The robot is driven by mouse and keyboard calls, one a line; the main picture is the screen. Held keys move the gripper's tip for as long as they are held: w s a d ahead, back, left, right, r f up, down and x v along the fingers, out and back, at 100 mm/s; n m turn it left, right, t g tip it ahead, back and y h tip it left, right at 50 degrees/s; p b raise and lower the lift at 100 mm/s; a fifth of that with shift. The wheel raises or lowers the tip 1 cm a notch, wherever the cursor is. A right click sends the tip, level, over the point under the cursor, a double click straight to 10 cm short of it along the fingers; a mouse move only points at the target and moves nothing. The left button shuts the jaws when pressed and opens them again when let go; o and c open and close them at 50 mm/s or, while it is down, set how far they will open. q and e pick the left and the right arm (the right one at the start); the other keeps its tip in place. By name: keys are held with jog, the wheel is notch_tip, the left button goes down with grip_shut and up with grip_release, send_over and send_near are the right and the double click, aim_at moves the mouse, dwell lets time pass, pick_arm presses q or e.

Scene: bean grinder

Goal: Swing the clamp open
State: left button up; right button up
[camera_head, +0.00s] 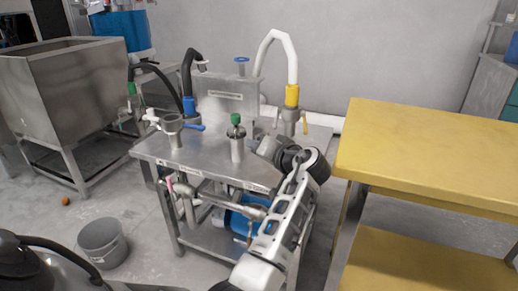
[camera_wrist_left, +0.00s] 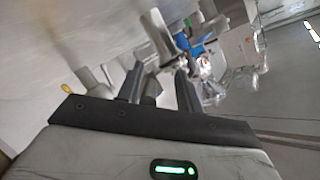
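A steel table (camera_head: 215,158) carries the grinder fittings. I cannot pick out the clamp for certain. A metal pipe fitting with a yellow collar (camera_head: 292,95) stands at the table's right back, below a white hose. My left gripper (camera_head: 264,148) is at the table's right front edge, in front of that fitting and right of a steel cylinder with a green top (camera_head: 237,142). In the left wrist view its two dark fingers (camera_wrist_left: 160,82) are apart. A dark shape shows between them, and a blurred grey bar (camera_wrist_left: 158,36) lies beyond the tips. My right gripper is not in view.
A yellow table (camera_head: 430,150) stands close on the right. A grey bucket (camera_head: 103,242) is on the floor at lower left, and a steel hopper (camera_head: 62,95) stands behind it. Pipes and a blue motor (camera_head: 232,218) sit under the steel table.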

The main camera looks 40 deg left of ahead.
pick_arm(q)
jog(key=p+v, duration=0.1)
jog(key=v, duration=0.6)
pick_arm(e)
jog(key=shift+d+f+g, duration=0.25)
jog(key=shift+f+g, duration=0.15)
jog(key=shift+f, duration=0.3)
pick_arm(q)
jog(key=shift+r, duration=0.1)
